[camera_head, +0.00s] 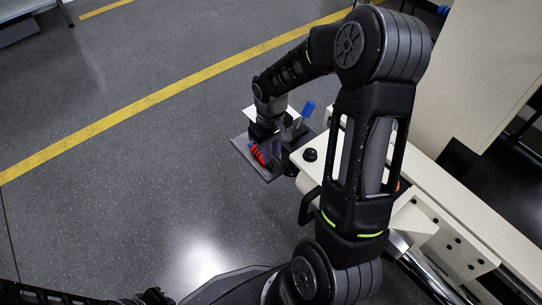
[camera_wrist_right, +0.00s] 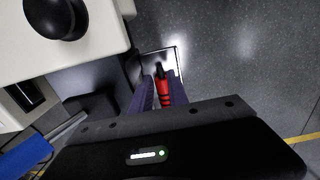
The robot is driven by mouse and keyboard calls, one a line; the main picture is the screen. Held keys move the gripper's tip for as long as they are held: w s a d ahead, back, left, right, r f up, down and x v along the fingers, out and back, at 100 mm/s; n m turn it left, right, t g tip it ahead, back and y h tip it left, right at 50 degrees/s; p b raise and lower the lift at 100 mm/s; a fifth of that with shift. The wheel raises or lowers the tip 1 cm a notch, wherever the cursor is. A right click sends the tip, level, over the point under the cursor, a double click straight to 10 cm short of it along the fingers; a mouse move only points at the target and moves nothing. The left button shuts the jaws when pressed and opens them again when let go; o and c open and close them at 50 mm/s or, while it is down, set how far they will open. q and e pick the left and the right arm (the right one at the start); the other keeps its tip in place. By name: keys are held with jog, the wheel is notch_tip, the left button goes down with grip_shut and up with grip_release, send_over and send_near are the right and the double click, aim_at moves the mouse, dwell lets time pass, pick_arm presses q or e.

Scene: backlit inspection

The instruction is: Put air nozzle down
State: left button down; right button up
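The air nozzle (camera_wrist_right: 165,88) is red with black bands and a dark tip. In the right wrist view it lies between the two dark fingers of my right gripper (camera_wrist_right: 163,94), which look closed against its sides. In the head view the red of the nozzle (camera_head: 259,154) shows beside my right gripper (camera_head: 268,148), over a dark grey tray (camera_head: 266,174). The tray's pale inner surface (camera_wrist_right: 174,58) shows past the nozzle tip in the wrist view. I cannot tell whether the nozzle touches the tray.
A cream bench (camera_head: 330,172) with a black knob (camera_head: 310,155) stands right of the tray. The knob also shows in the wrist view (camera_wrist_right: 56,18). A blue-ended object (camera_head: 307,108) stands close behind the gripper. Open grey floor with a yellow line (camera_head: 130,110) lies left.

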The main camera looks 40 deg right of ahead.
aim_at(271, 164)
notch_tip(271, 164, up, 7)
jog(key=p, duration=0.2)
jog(key=shift+r, duration=0.15)
dwell(0.6)
jog(key=a+f+y, duration=0.2)
jog(key=a+f, duration=0.7)
jog(key=a, duration=0.1)
jog(key=s+a+f+m+y, duration=0.1)
jog(key=s+a+f, duration=0.5)
jog(key=a, duration=0.3)
jog(key=s+a+f+m+t, duration=0.1)
jog(key=s+a+f, duration=0.5)
jog(key=a+f, duration=0.1)
jog(key=shift+a+f+y, duration=0.3)
jog(key=shift+a+y, duration=0.1)
jog(key=shift+a, duration=0.5)
jog(key=shift+s, duration=0.1)
